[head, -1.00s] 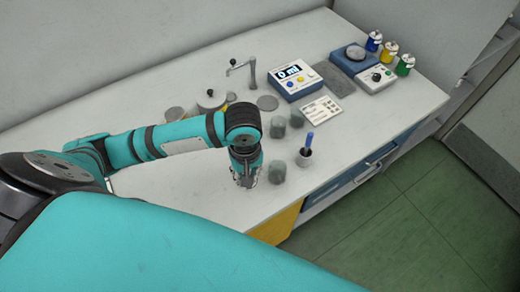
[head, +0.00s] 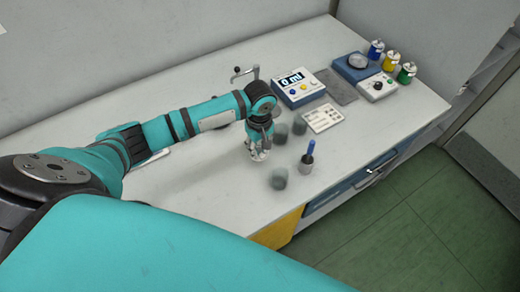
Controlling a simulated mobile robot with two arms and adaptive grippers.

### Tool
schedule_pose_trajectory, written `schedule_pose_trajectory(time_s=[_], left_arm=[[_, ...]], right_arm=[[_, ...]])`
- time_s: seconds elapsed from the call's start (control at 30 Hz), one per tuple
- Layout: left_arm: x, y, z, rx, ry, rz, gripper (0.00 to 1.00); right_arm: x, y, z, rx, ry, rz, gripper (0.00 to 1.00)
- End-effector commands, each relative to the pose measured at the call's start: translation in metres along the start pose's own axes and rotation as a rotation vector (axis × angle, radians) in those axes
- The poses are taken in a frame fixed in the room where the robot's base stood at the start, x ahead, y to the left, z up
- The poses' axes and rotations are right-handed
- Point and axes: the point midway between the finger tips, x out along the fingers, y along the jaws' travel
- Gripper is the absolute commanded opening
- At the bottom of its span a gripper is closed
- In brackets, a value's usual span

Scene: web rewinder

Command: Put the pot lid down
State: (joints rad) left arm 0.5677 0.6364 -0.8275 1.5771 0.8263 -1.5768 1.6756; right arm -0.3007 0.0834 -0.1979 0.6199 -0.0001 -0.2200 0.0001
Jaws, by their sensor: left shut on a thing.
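My left gripper (head: 259,154) points down over the white bench, left of the grey-green cups. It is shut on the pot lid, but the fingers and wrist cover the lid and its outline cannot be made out. Whether the lid touches the bench I cannot tell. The pot is hidden behind my left arm. My right gripper is out of view.
The bench (head: 190,205) is bare nearer me.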

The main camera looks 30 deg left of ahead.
Motion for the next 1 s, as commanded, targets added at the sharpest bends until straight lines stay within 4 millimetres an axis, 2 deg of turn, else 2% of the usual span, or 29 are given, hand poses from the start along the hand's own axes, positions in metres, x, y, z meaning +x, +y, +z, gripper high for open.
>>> schedule_pose_trajectory(time_s=[0.13,0.3,0.4,0.77,0.8,0.97,1.0], left_arm=[[0.000,0.010,-0.009,-0.001,0.000,0.001,0.04],[0.028,0.007,-0.007,0.000,0.000,-0.003,0.04],[0.035,0.007,-0.008,0.001,0.001,-0.001,0.04],[0.039,0.008,-0.007,0.002,0.000,0.000,0.03],[0.039,0.008,-0.007,0.002,0.000,0.001,0.19],[0.039,0.008,-0.007,0.002,0.001,0.001,0.40],[0.039,0.008,-0.007,0.002,0.001,0.001,0.40]], right_arm=[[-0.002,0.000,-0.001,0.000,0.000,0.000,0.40],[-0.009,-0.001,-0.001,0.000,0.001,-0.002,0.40],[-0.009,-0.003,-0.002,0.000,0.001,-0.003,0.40],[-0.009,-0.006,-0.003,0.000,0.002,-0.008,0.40],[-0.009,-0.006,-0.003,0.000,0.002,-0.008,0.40],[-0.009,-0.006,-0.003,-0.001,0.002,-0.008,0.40],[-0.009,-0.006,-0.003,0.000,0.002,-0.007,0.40]])
